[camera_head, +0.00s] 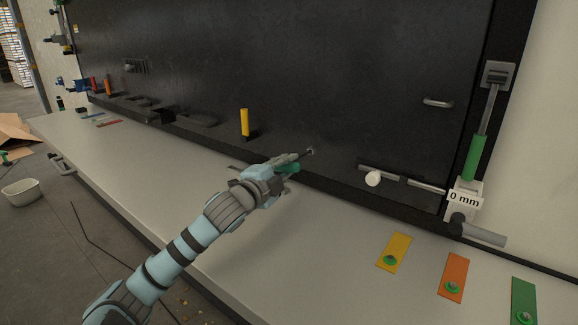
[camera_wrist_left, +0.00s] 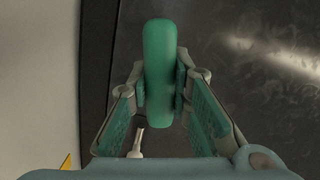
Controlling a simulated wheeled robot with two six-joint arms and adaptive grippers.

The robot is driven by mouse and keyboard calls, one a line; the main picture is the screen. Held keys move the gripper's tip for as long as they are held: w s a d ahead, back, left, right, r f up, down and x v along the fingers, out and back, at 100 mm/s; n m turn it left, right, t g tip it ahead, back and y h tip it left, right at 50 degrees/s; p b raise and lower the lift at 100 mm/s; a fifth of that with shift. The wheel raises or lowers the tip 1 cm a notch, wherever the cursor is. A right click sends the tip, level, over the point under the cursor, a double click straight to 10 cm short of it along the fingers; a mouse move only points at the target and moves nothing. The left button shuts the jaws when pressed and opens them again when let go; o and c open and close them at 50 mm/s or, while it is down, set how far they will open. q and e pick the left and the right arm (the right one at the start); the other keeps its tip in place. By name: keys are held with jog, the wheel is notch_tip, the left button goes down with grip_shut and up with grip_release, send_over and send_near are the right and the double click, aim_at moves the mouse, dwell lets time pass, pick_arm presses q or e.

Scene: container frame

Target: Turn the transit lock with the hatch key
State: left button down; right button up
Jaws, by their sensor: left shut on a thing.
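My left gripper (camera_head: 284,163) is shut on the green handle of the hatch key (camera_wrist_left: 160,62), close in front of the black panel (camera_head: 330,70). In the left wrist view the handle stands upright between the two finger pads (camera_wrist_left: 163,90). In the head view, a short metal piece with a pale end (camera_head: 312,151) shows just beyond the fingers at the panel. I cannot tell whether it is the key's tip or the transit lock, or whether the key is seated. My right gripper is not in view.
A yellow handle (camera_head: 245,121) stands left of my gripper. A latch bar with a white knob (camera_head: 373,179) and a green-handled lever (camera_head: 474,158) are at right. Yellow (camera_head: 394,252), orange (camera_head: 453,277) and green (camera_head: 523,300) plates lie on the pale ledge (camera_head: 320,265), mostly clear.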

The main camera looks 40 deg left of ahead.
aim_at(281, 170)
pick_arm(q)
jog(key=s, duration=0.1)
jog(key=s+b, duration=0.2)
jog(key=shift+f, duration=0.25)
jog(key=shift+s+r+b, duration=0.15)
jog(key=shift+s+b, duration=0.4)
jog(key=shift+b, duration=0.05)
jog(key=shift+r, duration=0.1)
jog(key=shift+d, duration=0.1)
